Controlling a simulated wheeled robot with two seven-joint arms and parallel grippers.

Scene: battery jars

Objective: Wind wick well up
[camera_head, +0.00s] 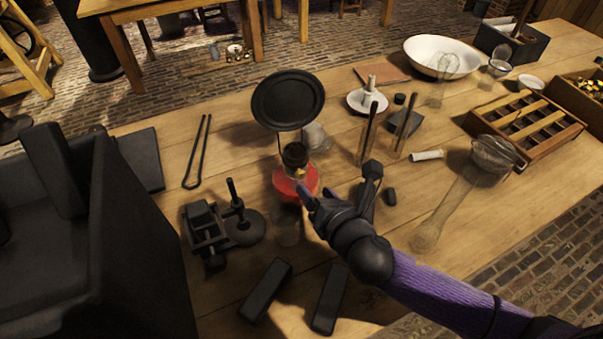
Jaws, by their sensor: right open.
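A small oil lamp with a red body (287,186) stands on the wooden table, near the middle of the view. Its dark burner (295,153) sits on top, and a round black disc (287,99) rises behind it on thin wires. The wick and its winder are too small to make out. My right gripper (338,183) reaches in from the right on the purple arm. It is open, with one finger close against the lamp's right side; I cannot tell whether it touches. The other finger stands apart to the right. My left gripper is not in view.
A black clamp-like tool (207,233) and a round-based stand (243,222) are left of the lamp. Dark blocks (265,290) lie in front. A white candle holder (368,98) stands behind, a slotted wooden crate (527,130) at right. A large dark mass fills the left.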

